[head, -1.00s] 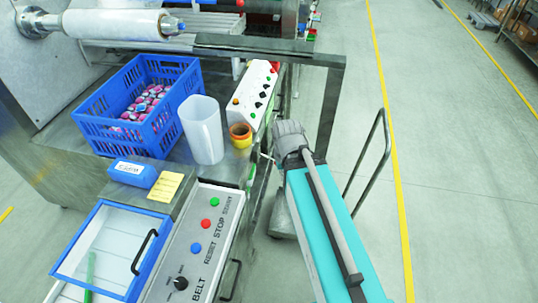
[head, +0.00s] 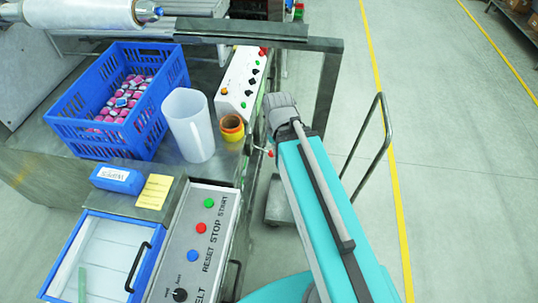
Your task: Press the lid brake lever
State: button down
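A clear lid with a blue frame (head: 112,218) lies at the lower left in the head view, with a black handle (head: 138,267) on its right side. A small red-tipped part (head: 270,153) shows at the machine's right side, beside my teal arm; I cannot tell whether it is the lid brake lever. No other part can be made out as that lever. My arm reaches up from the lower right and ends in view at a grey joint. My gripper is not in view.
A control panel (head: 196,262) with START, STOP and RESET buttons lies right of the lid. A blue crate (head: 83,140) of small packs, a clear jug (head: 190,125), tape rolls (head: 232,128) and a button box (head: 240,82) stand behind. A trolley (head: 280,203) stands right.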

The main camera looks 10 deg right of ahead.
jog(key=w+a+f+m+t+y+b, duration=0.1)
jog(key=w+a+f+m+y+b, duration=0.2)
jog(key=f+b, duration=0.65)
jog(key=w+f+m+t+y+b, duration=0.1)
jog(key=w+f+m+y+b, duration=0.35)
jog(key=b, duration=0.75)
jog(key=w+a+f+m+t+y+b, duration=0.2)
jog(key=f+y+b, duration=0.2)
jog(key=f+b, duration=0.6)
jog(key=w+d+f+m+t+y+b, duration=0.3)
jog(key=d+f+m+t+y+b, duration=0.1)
jog(key=b, duration=1.1)
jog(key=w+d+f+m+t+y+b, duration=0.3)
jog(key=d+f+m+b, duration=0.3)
jog(key=b, duration=0.8)
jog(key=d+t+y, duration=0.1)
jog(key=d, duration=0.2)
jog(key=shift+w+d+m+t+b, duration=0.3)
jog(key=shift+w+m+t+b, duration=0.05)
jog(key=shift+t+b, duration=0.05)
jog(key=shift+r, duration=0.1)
